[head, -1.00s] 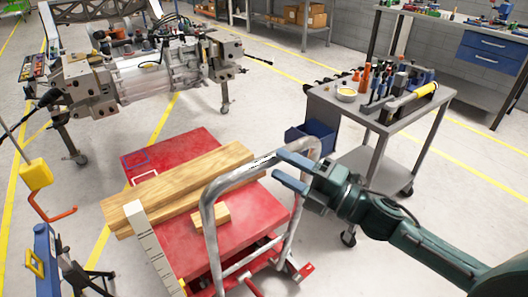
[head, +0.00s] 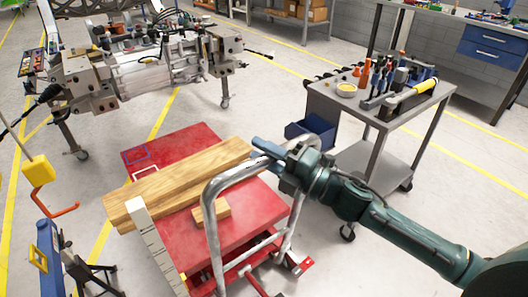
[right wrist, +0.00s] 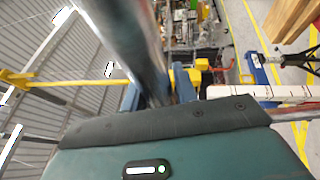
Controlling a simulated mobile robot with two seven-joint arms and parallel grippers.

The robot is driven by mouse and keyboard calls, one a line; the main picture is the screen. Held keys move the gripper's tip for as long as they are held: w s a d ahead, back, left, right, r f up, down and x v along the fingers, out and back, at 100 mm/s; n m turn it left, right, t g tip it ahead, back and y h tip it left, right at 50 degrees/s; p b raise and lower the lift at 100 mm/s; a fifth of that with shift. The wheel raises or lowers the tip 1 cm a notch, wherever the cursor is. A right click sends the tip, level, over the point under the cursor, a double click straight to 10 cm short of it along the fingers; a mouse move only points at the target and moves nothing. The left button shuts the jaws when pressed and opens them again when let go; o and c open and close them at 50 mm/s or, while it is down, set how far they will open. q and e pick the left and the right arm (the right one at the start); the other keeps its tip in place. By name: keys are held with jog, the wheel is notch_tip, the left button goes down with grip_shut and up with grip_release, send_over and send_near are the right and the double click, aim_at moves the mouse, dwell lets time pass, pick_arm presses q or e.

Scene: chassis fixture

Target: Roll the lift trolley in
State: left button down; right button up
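The lift trolley has a red platform (head: 190,140), a grey tubular push handle (head: 211,225) and red parts beneath. Long wooden beams (head: 180,184) and a small wooden block (head: 211,210) lie on it. My right gripper (head: 265,155) is at the top of the handle. In the right wrist view the handle tube (right wrist: 130,40) runs between the blue fingertips (right wrist: 157,90), which look spread beside it; contact is unclear. The lower finger is partly hidden in the head view. My left gripper is not in view.
A machine assembly (head: 150,75) on wheeled legs stands at the upper left. A grey tool cart (head: 335,108) with a blue bin (head: 312,133) stands to the right of the trolley. A white marked upright (head: 148,235) is at the trolley's near left. Open floor lies between trolley and assembly.

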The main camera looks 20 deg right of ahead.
grip_shut()
